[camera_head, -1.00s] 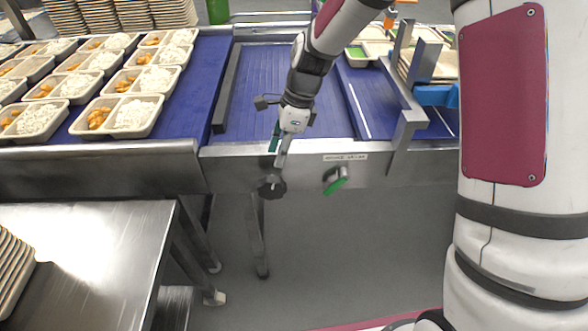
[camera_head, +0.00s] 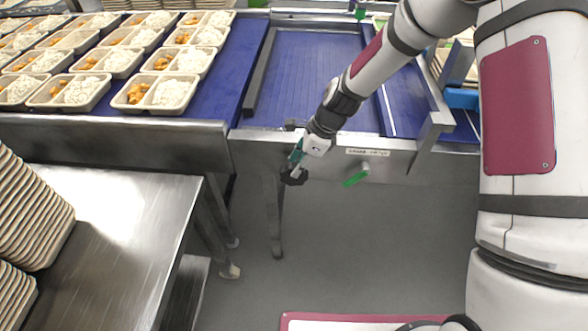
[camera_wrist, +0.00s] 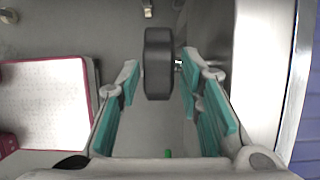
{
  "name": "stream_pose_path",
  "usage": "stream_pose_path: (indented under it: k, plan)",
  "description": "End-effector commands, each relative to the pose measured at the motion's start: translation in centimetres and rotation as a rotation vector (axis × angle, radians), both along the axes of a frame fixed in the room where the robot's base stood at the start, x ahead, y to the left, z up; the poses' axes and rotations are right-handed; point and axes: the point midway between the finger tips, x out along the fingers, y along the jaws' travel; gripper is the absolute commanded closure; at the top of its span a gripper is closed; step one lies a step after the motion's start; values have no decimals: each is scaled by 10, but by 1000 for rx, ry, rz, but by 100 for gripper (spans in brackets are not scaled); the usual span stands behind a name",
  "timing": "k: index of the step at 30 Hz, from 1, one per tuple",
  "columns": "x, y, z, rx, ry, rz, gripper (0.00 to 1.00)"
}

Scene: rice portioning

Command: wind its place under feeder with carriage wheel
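The dark round wheel (camera_head: 295,177) is on the front of the steel conveyor frame, below its edge. In the wrist view the black wheel (camera_wrist: 159,63) stands between my fingertips, with its short metal shaft running right to the steel panel. My gripper (camera_head: 297,161) reaches down to the wheel from above and partly hides it. In the wrist view my gripper (camera_wrist: 160,78) has its teal-padded fingers apart, one on each side of the wheel. Narrow gaps seem to show on both sides. I cannot make out the feeder for certain.
A green handle (camera_head: 356,177) sits right of the wheel, under a white label (camera_head: 366,151). Blue belts (camera_head: 315,75) lie behind the frame. Trays of rice (camera_head: 170,93) stand at left. A steel table (camera_head: 125,215) with tray stacks (camera_head: 30,215) is front left. The floor below is clear.

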Motion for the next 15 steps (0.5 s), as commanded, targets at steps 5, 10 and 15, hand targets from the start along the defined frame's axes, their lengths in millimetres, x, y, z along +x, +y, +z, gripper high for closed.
stream_pose_path:
  k: [5,10,15]
  plan:
    - [-1,10,-21,0,2,2,67]
    - [0,13,-29,0,0,1,67]
    - [0,13,-30,0,0,1,67]
